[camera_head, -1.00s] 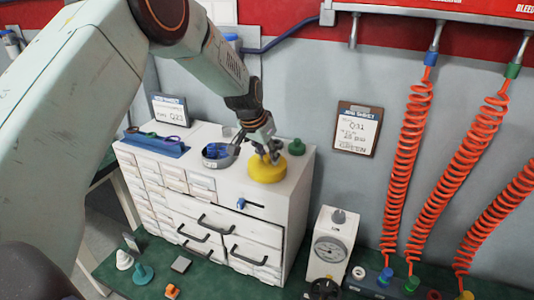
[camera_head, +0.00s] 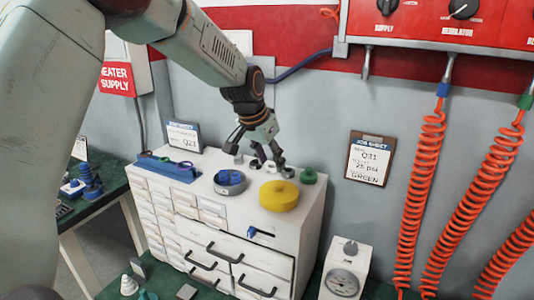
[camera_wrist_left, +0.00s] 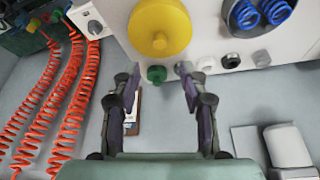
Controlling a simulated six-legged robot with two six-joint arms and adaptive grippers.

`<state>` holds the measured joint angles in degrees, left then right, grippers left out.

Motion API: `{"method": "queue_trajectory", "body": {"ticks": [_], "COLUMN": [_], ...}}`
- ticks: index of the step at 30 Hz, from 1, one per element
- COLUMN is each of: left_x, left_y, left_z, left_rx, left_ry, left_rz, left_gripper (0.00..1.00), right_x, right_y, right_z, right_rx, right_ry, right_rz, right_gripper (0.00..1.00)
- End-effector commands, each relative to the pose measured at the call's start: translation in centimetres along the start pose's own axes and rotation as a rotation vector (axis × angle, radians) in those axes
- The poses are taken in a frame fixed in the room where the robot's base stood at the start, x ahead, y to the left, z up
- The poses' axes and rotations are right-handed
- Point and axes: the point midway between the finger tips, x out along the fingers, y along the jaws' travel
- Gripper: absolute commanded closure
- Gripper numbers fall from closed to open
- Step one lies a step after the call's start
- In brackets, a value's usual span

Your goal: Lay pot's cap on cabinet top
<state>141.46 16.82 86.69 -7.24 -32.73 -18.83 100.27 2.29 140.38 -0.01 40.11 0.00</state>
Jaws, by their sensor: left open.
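A yellow round cap (camera_head: 279,196) with a small knob lies flat on the white cabinet top (camera_head: 240,207), near its right front part. It also shows in the left wrist view (camera_wrist_left: 160,30), knob facing the camera. My left gripper (camera_head: 257,160) is open and empty, behind the cap and apart from it. In the left wrist view its two fingers (camera_wrist_left: 160,92) are spread, with the cap beyond the tips. A grey round pot (camera_head: 229,182) with blue parts in it stands left of the cap. My right gripper is not in view.
A green knobbed piece (camera_head: 308,176) stands close to the cap's right. A blue tray (camera_head: 168,168) and a sign (camera_head: 184,135) are at the cabinet's left. Orange coiled hoses (camera_head: 425,190) and a clipboard (camera_head: 367,159) hang at the right. A gauge box (camera_head: 345,270) stands below.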

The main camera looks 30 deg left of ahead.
Motion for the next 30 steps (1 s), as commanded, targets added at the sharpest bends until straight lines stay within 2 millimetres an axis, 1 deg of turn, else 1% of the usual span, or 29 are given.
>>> {"method": "queue_trajectory", "body": {"ticks": [1,4,9,30], "left_x": [-0.8,-1.9,-2.8,-2.9], "left_y": [0.0,0.0,0.0,0.0], "left_z": [0.0,0.0,0.0,0.0], "left_rx": [0.000,0.000,0.000,0.000], "left_ry": [0.003,0.001,0.000,0.000], "left_rz": [0.000,0.000,0.000,0.000], "left_gripper": [0.56,0.56,0.56,0.56], "right_x": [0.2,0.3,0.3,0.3], "right_y": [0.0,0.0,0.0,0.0], "right_z": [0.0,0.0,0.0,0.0], "right_rx": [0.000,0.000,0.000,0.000], "right_ry": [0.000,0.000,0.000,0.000], "right_rz": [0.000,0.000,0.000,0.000], "right_gripper": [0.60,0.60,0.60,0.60]}}
